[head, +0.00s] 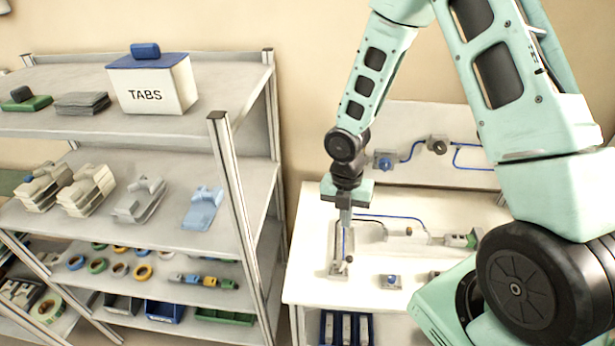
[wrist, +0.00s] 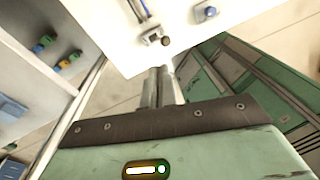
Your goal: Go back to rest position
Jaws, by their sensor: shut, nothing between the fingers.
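My gripper (head: 346,222) hangs pointing down over the left part of the white worktable (head: 310,262) in the head view. In the wrist view its two fingers (wrist: 163,75) lie close together with nothing between them. My arm reaches in from the right of the head view, bent at the elbow. Below the gripper a grey fixture (head: 340,262) with a small upright lever stands on the table. I cannot tell in the head view how much height there is between the fingertips and the fixture.
A shelf rack (head: 232,170) stands close at left, with a TABS box (head: 152,84) on top and tape reels (head: 120,269) lower down. A back panel (head: 450,120) with blue tubing rises behind the table. A blue-knobbed block (head: 391,281) sits right of the fixture.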

